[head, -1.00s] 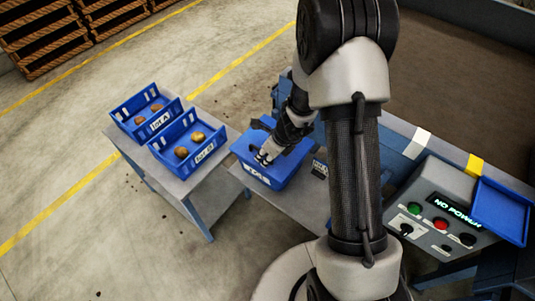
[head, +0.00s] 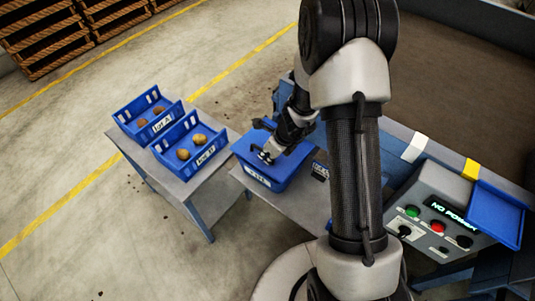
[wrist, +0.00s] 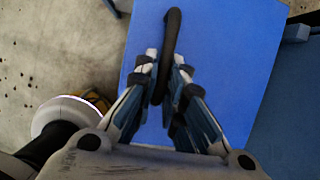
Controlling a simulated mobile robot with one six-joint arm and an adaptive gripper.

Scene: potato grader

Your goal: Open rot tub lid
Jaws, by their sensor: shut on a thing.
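The blue rot tub (head: 283,181) stands on the grey table with a white label on its front. Its flat blue lid (head: 243,150) looks closed and fills much of the wrist view (wrist: 220,70). A dark bar handle (wrist: 173,35) runs along the lid. My gripper (head: 265,156) is over the lid in the head view. In the wrist view its two fingers (wrist: 168,75) are shut on the handle, one on each side. The gripper and arm hide part of the lid in the head view.
Two blue crates with potatoes, a rear one (head: 147,117) and a front one (head: 190,150), stand on a table left of the tub. A control box (head: 440,205) reading NO POWER and a blue tray (head: 497,212) are at right.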

